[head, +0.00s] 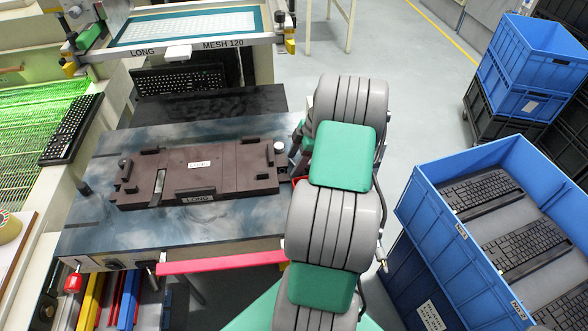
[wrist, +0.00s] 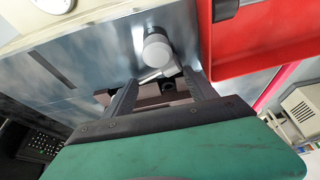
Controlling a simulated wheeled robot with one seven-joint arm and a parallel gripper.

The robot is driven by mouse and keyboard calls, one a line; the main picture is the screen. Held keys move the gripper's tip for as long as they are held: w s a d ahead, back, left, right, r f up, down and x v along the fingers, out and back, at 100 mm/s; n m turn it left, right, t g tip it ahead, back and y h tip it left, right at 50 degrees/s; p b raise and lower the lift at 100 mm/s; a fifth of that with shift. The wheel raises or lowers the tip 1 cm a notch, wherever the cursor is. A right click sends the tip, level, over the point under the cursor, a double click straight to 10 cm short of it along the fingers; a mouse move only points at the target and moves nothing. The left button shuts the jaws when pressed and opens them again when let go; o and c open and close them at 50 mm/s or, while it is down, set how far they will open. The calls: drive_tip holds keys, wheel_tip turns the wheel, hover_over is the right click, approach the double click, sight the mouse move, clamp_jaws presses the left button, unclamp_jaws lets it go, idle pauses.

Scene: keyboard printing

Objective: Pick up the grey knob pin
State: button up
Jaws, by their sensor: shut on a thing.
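The grey knob pin (wrist: 157,52) shows in the wrist view as a round grey head with a thinner pale shaft. My gripper (wrist: 161,76) is shut on it, with a dark finger on either side. The pin's lower end is hidden or too small to make out. In the head view a small pale round piece (head: 280,147), which looks like the knob, is at the right end of the dark brown fixture (head: 225,168). My gripper is mostly hidden behind my arm there.
The fixture, labelled LONG, lies on a blue-grey metal table (head: 95,220). A red tray (wrist: 260,45) is close to my gripper at the right in the wrist view. A blue crate of keyboards (head: 440,225) stands right of my arm. A keyboard (head: 72,128) lies at the left.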

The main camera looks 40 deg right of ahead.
drive_tip(key=c, duration=0.6)
drive_tip(key=shift+r, duration=0.15)
drive_tip(key=shift+r+b, duration=0.3)
drive_tip(key=shift+r, duration=0.05)
drive_tip(key=s+a+r+b, duration=0.1)
drive_tip(key=s+a+r, duration=0.2)
drive_tip(key=r, duration=0.1)
drive_tip(key=s+a+r+b, duration=0.1)
drive_tip(key=s+a+r, duration=0.2)
drive_tip(key=r, duration=0.1)
drive_tip(key=s+a+r+b, duration=0.2)
drive_tip(key=s+a+r, duration=0.1)
drive_tip(key=s+r, duration=0.1)
drive_tip(key=shift+s+a, duration=0.1)
drive_tip(key=shift+a, duration=0.15)
